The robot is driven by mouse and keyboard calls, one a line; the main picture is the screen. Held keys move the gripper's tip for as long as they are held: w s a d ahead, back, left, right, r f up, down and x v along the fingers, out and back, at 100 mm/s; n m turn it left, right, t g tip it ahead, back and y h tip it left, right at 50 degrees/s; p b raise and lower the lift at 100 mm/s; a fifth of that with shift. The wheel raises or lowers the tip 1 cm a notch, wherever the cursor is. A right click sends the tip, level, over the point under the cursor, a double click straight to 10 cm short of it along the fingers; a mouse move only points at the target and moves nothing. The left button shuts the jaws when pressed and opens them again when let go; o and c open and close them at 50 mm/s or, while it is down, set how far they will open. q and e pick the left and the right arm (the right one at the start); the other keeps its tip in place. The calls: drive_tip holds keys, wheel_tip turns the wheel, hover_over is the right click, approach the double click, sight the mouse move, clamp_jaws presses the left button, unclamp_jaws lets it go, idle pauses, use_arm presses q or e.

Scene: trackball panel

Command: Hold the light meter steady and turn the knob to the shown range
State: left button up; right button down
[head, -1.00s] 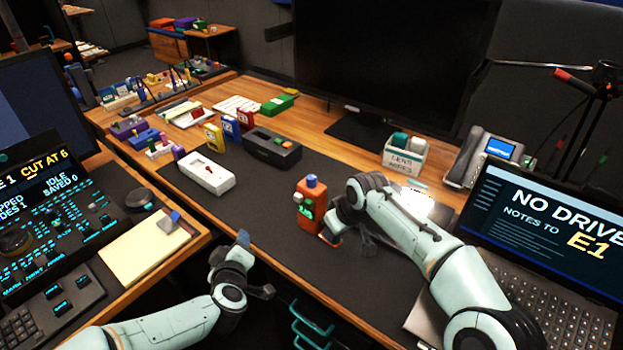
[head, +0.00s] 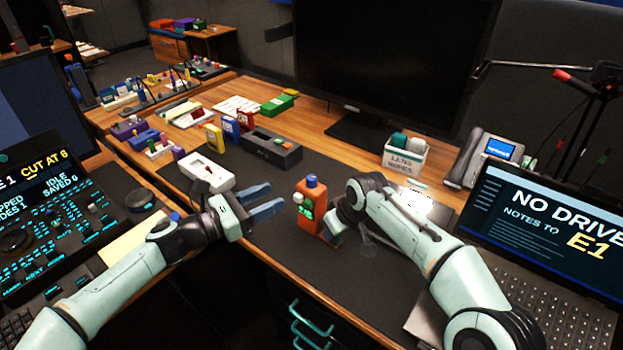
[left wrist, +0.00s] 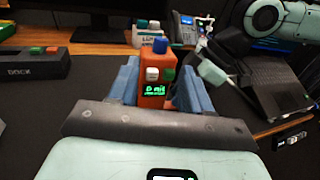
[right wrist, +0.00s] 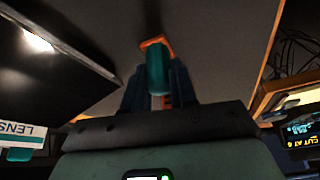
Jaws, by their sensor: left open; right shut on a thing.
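The light meter (head: 311,205) is an orange upright body with a blue top, a small white knob (left wrist: 152,74) and a lit green display (left wrist: 155,89). The display text is too small to read surely. My left gripper (head: 272,201) is open, its blue fingers pointing at the meter from the left with a small gap. In the left wrist view the meter shows between the fingers, beyond their tips. My right gripper (head: 338,228) is shut on the meter's right side. In the right wrist view a teal part (right wrist: 157,72) with orange behind it sits between its fingers.
A white device (head: 206,174) and a dark dock (head: 266,147) stand on the dark mat behind the left gripper. A laptop (head: 545,215), a phone (head: 490,155) and a lens-wipes box (head: 404,155) are at the right. The mat before the meter is clear.

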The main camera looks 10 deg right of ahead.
sight(311, 177)
use_arm(q)
drive_tip(key=x, duration=1.2)
drive_tip(key=shift+a, duration=0.1)
clamp_jaws()
